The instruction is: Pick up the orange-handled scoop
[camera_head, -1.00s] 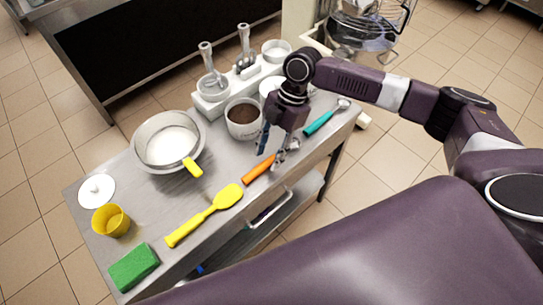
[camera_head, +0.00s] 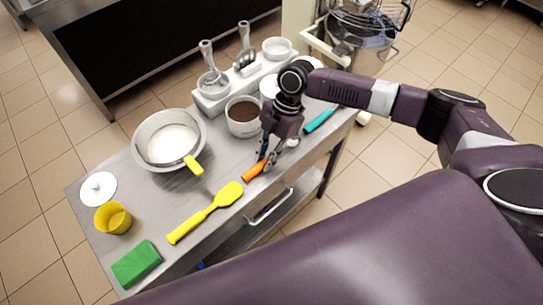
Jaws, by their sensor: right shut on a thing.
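The orange-handled scoop (camera_head: 254,171) is at the front edge of the steel table, right of the yellow spatula. Its orange handle points to the lower left, and its metal end is partly hidden behind my right gripper. My right gripper (camera_head: 267,161) points down over the scoop and is shut on it near the upper end of the handle. I cannot tell whether the scoop is clear of the table top. My left gripper is not in view.
A teal-handled scoop (camera_head: 319,121) lies to the right of my gripper. A white tub of brown powder (camera_head: 243,114) stands close behind it. A yellow spatula (camera_head: 207,212), a steel bowl with a yellow handle (camera_head: 140,150), a yellow cup (camera_head: 113,218) and a green sponge (camera_head: 136,264) are to the left.

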